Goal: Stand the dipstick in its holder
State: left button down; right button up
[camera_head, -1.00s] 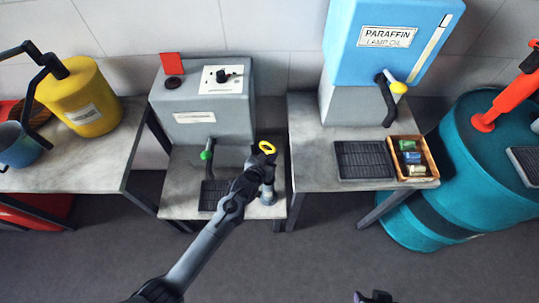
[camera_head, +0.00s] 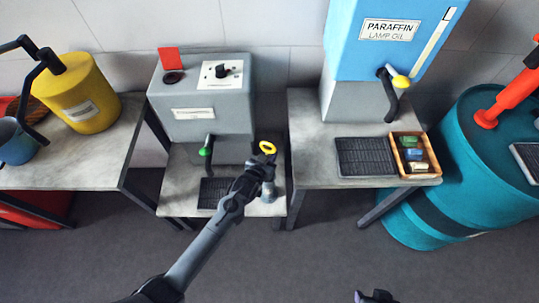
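The dipstick shows as a yellow ring handle (camera_head: 268,147) above the front right corner of the low middle table. My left gripper (camera_head: 262,162) is right below the ring and appears closed around the dipstick's upper part. The fingers hide most of the shaft. A grey upright cylinder (camera_head: 269,192), apparently the holder, stands on the table just below the gripper. I cannot tell whether the dipstick's lower end is inside it. My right gripper (camera_head: 375,297) is only partly in view at the bottom edge, and its fingers cannot be made out.
A grey dispenser (camera_head: 230,120) with a green-knobbed tap stands behind the holder. A blue paraffin tank (camera_head: 350,55), a black grate (camera_head: 365,157) and a wooden box (camera_head: 430,150) are on the right table. A yellow can (camera_head: 85,90) stands left. A teal drum (camera_head: 470,190) stands right.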

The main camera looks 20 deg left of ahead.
pick_arm(q)
jog(key=shift+f+b, duration=0.5)
jog(key=shift+f, duration=0.35)
jog(key=shift+f+b, duration=0.35)
jog(key=shift+f, duration=0.25)
jog(key=c, duration=0.9)
grip_release()
jog(key=p+v, duration=0.2)
jog(key=p, duration=0.1)
jog(key=r+p+v, duration=0.1)
jog(key=p+v, duration=0.2)
jog(key=shift+r, duration=0.1)
dwell(0.5)
